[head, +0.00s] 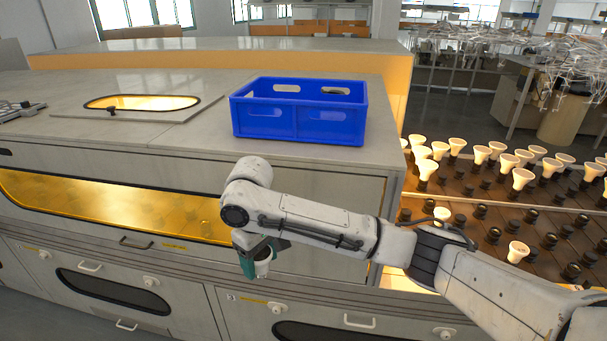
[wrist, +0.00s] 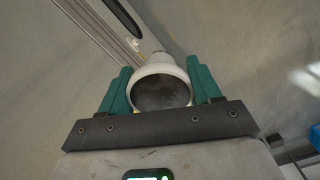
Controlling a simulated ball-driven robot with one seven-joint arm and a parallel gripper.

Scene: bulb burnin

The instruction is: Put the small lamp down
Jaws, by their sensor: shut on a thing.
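My gripper (head: 261,262) has green fingers and is shut on the small lamp (head: 263,268), a white bulb mostly hidden by the fingers in the head view. In the wrist view the lamp (wrist: 163,82) sits between the two green fingers of my gripper (wrist: 162,88), with its round grey face towards the camera and its narrow end pointing away. The gripper hangs in front of the grey cabinet front, below the countertop edge and apart from the blue crate.
A blue crate (head: 300,128) stands on the grey countertop (head: 180,125), with a dark thing partly visible inside. A lit oval opening (head: 142,102) lies to its left. At right, a sloping rack (head: 480,230) holds several glowing lamps and dark sockets.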

